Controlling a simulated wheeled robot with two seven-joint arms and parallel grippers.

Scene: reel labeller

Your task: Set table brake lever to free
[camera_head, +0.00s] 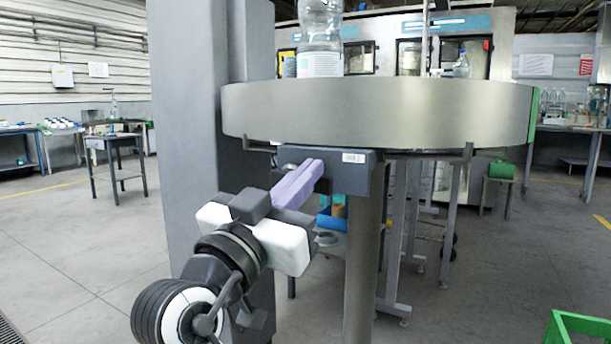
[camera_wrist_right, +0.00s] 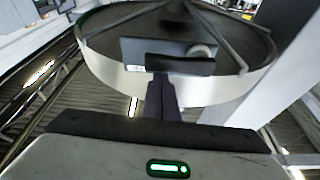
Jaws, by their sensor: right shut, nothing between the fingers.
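The round table (camera_head: 380,112) has a broad metal rim and stands at the upper middle of the head view. A dark grey brake housing (camera_head: 352,172) with a small white label sits under its rim. In the right wrist view, a black lever bar (camera_wrist_right: 190,66) lies across the housing (camera_wrist_right: 140,47), beside a round grey pivot (camera_wrist_right: 203,51). My right gripper (camera_head: 318,164) has its lavender fingers shut and empty, with tips at the housing. In the wrist view the fingertips (camera_wrist_right: 161,76) are at the bar's lower edge; I cannot tell whether they touch it. My left gripper is out of view.
A clear bottle (camera_head: 321,40) stands on the round table. A green frame (camera_head: 580,325) is at lower right. The floor at left is open.

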